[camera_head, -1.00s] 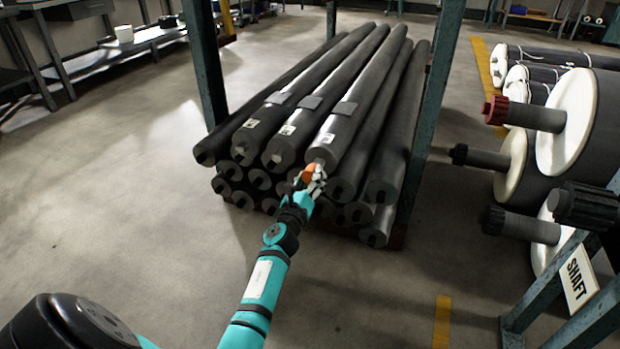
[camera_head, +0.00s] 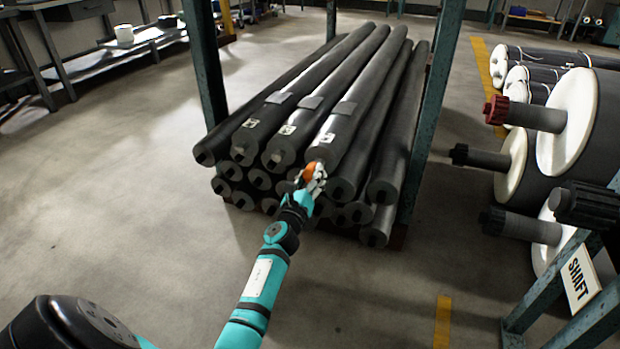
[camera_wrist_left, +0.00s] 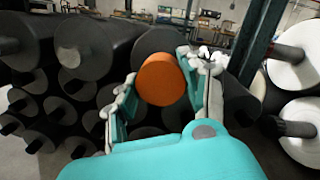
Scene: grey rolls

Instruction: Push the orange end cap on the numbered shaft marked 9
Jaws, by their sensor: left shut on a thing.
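The orange end cap (camera_head: 311,168) is held in my left gripper (camera_head: 315,180), at the front end of a labelled grey shaft (camera_head: 325,151) on top of the stack. In the left wrist view the cap (camera_wrist_left: 162,80) sits between the two fingers of my left gripper (camera_wrist_left: 158,88), with a shaft end behind it. The cap overlaps that end, so I cannot tell whether it touches or is seated. The white label (camera_head: 327,138) on this shaft is too small to read surely. My right gripper is not in view.
Two other labelled shafts (camera_head: 277,157) lie to the left on the same stack, with several unlabelled ones below. Teal posts (camera_head: 433,120) flank the stack. Large rolls with white flanges (camera_head: 566,120) and a SHAFT sign (camera_head: 579,279) are at right.

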